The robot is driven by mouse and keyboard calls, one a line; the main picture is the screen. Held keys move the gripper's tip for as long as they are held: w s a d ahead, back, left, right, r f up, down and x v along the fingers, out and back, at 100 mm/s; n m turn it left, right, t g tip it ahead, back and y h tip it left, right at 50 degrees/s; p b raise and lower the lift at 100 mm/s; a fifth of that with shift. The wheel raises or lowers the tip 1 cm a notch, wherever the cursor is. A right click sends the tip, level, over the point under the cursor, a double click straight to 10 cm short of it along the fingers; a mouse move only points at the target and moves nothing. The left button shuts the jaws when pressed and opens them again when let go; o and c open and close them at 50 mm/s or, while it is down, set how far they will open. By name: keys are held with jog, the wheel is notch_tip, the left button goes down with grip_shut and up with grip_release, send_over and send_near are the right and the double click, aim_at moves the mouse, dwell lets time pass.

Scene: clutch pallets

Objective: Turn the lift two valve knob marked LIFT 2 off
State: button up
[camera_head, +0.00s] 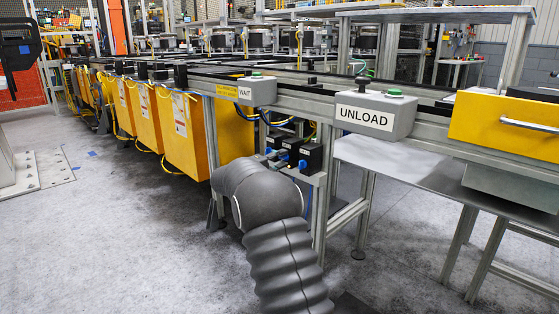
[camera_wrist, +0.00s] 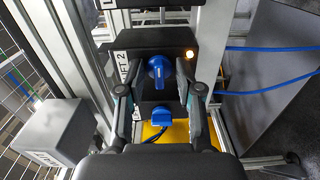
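The blue LIFT 2 knob (camera_wrist: 160,70) sits on a dark valve box (camera_wrist: 143,46) in the wrist view. Its handle bar runs roughly up and down in the picture. A white label reading LIFT 2 (camera_wrist: 123,67) is partly covered by the left finger. My gripper (camera_wrist: 160,91) is open, with its fingers left and right of the knob's lower part; I see no clear contact. In the head view, small blue knobs on dark boxes (camera_head: 311,158) show beside my grey arm, which hides my gripper.
An orange lamp (camera_wrist: 190,54) glows on the box. Metal posts (camera_wrist: 212,45) and blue hoses (camera_wrist: 268,48) stand close on the right. A grey box (camera_wrist: 52,130) is at lower left.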

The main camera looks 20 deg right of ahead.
jog(key=shift+c, duration=0.2)
jog(key=shift+a, duration=0.1)
grip_shut()
